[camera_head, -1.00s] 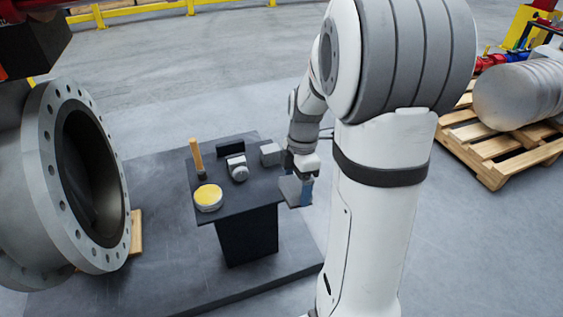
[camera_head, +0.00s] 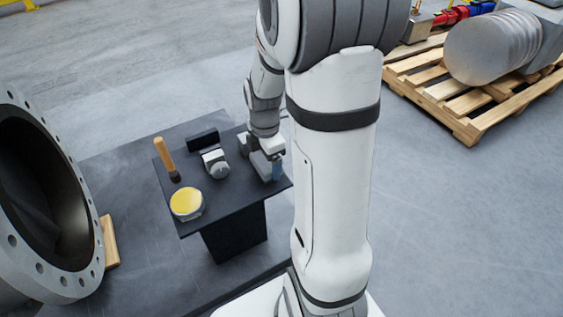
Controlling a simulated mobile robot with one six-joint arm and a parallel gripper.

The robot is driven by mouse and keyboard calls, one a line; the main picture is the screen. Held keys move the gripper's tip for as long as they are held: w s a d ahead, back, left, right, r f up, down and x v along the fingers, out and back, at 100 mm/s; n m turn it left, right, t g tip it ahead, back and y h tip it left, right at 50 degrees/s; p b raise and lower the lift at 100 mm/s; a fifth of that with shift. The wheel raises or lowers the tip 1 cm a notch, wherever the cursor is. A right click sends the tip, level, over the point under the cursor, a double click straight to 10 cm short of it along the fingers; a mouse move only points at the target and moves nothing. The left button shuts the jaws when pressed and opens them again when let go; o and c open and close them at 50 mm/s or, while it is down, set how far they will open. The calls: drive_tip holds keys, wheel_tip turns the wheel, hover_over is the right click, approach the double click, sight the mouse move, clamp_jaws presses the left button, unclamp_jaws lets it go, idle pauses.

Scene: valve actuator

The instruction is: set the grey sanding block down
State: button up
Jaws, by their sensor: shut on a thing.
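The grey sanding block (camera_head: 261,166) is in my gripper (camera_head: 268,162), over the right part of the dark table (camera_head: 225,206). My gripper points down and is shut on the block. A blue part shows at the right side of the block. My fingers are small in this view and partly hidden. I cannot tell whether the block touches the tabletop.
On the table are a wooden-handled tool (camera_head: 165,154), a round yellow-topped piece (camera_head: 186,203), a grey-white device (camera_head: 215,162) and a black block (camera_head: 202,139). Another light grey block (camera_head: 244,145) stands just left of my gripper. A large flanged pipe (camera_head: 72,205) stands left. The front middle tabletop is clear.

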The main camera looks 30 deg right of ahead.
sight(267, 166)
drive_tip(key=f+b, duration=0.1)
drive_tip(key=f, duration=0.2)
drive_tip(key=shift+a+f, duration=0.2)
drive_tip(key=shift+c, duration=0.3)
drive_tip(key=o, duration=0.9)
drive_tip(key=shift+r, duration=0.1)
